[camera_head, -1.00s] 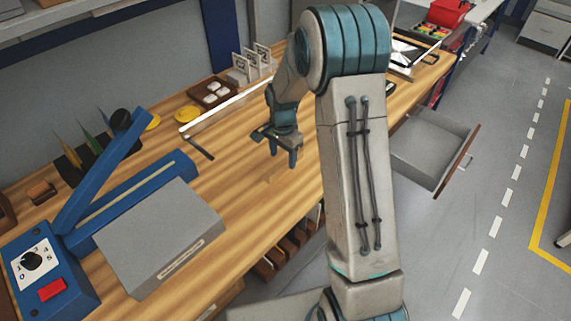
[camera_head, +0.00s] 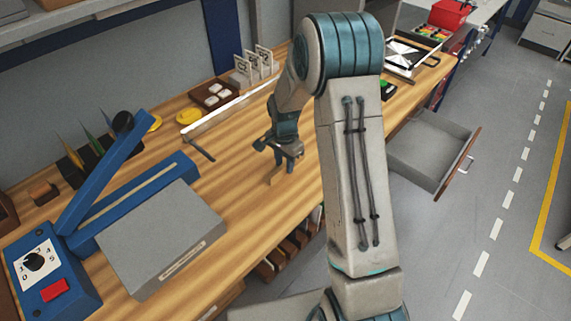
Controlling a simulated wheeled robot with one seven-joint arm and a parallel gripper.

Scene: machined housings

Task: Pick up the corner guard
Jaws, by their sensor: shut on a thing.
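The corner guard (camera_head: 273,177) is a small tan-brown angled piece, close in colour to the wooden bench top. It shows just below and left of my gripper's fingers. My gripper (camera_head: 284,161) points down at the bench and is shut on the corner guard. The fingers hide part of the piece. I cannot tell whether it still touches the bench.
A blue lever machine (camera_head: 120,190) and a grey box (camera_head: 160,238) stand on the bench at the left. A white bar with a dark handle (camera_head: 222,118) lies behind my gripper. An open drawer (camera_head: 432,160) juts out at the right.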

